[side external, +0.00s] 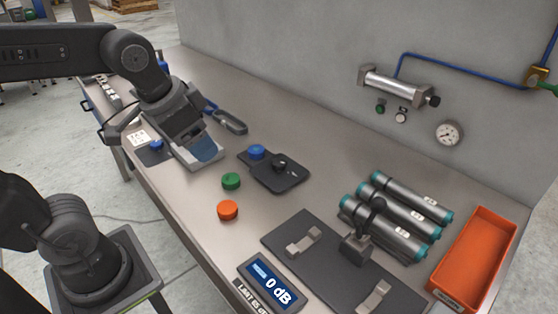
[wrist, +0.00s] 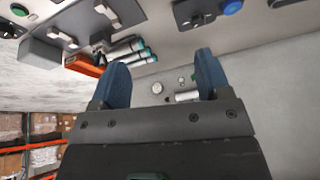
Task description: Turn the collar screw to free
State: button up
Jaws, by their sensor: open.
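No part is clearly marked as the collar screw. One round black knob (side external: 280,162) is on a small black base, to the right of my gripper. A dark upright clamp (side external: 357,246) with a black top stands on a dark plate (side external: 283,238). I cannot tell which of these, if either, is the collar screw.
Blue (side external: 256,152), green (side external: 231,181) and orange (side external: 228,210) round pieces are near the bench middle. Teal-ended cylinders (side external: 410,205) lie beside an orange bin (side external: 480,255). A display (side external: 271,283) is at the front edge. A metal cylinder (side external: 398,86) and gauge (side external: 449,133) are on the wall.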

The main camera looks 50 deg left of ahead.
jog(key=w+a+m+g, duration=0.25)
jog(key=w+m, duration=0.35)
jog(key=w, duration=0.7)
jog(key=m+g, duration=0.2)
jog(key=m, duration=0.5)
send_over(279, 162)
notch_tip(279, 162, down, 9)
notch_tip(279, 162, down, 14)
jog(key=shift+r, duration=0.15)
jog(key=c, duration=0.9)
